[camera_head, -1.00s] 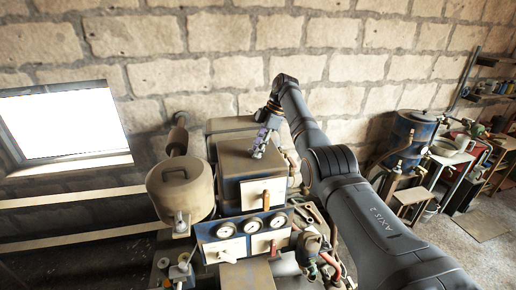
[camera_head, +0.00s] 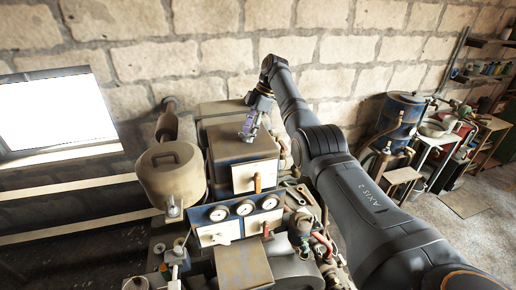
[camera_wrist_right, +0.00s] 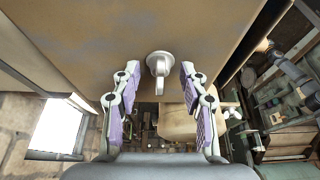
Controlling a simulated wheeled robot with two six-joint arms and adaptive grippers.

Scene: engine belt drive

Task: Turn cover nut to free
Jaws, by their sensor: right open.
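The cover nut (camera_wrist_right: 160,66) is a pale metal wing nut on the brown cover (camera_wrist_right: 85,40), seen in the right wrist view. My right gripper (camera_wrist_right: 160,72) is open, with one purple-padded finger on each side of the nut and visible gaps to both. It holds nothing. In the head view my right gripper (camera_head: 248,127) points down at the top of the brown box-shaped cover (camera_head: 228,143). The nut is too small to make out there. My left gripper is not in view.
A round tank (camera_head: 170,178) stands left of the cover. A panel with several gauges (camera_head: 218,213) is in front, below a small red-brown handle (camera_head: 257,183). Pipes and hoses (camera_head: 318,243) crowd the right side. A stone wall (camera_head: 210,60) rises behind.

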